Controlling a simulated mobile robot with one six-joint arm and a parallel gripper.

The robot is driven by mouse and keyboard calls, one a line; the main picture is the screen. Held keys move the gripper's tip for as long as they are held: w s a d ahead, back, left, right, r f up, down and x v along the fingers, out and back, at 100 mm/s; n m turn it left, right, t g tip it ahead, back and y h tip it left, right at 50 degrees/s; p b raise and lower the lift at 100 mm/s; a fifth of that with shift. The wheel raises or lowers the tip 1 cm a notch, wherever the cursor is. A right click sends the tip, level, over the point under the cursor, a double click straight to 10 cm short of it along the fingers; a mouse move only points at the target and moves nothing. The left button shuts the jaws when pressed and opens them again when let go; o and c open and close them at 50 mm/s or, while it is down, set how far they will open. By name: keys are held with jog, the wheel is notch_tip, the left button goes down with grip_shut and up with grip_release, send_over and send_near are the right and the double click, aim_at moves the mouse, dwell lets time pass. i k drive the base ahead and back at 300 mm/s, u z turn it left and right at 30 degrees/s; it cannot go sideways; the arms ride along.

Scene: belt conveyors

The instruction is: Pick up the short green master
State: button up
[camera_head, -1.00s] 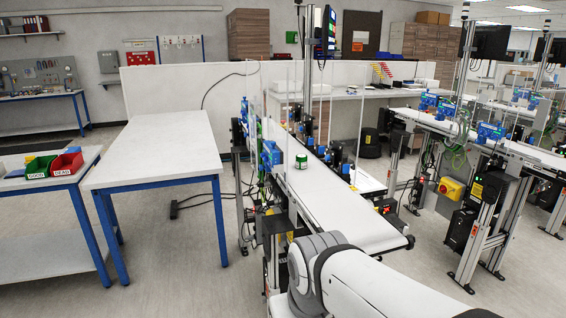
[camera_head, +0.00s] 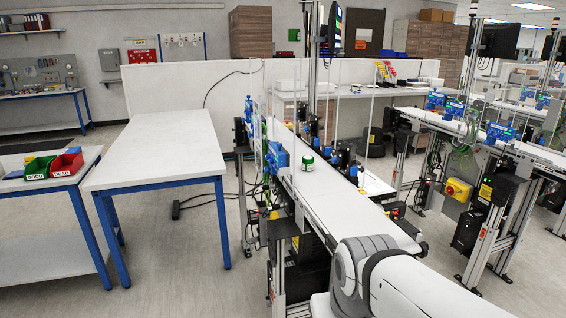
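The short green master is a small green and white cylinder (camera_head: 308,162). It stands upright on the white belt of the near conveyor (camera_head: 345,207), towards its far half. My white and grey arm shows at the bottom right, over the near end of the belt. My gripper is outside the picture, so whether it is open or shut is hidden.
Blue sensor units (camera_head: 277,157) and posts line both sides of the belt around the cylinder. A bare white table (camera_head: 155,150) stands to the left. A green bin (camera_head: 40,167) and a red bin (camera_head: 67,165) sit on the left bench. A second conveyor (camera_head: 470,135) runs at right.

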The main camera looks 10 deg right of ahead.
aim_at(307, 161)
jog(key=i, duration=0.9)
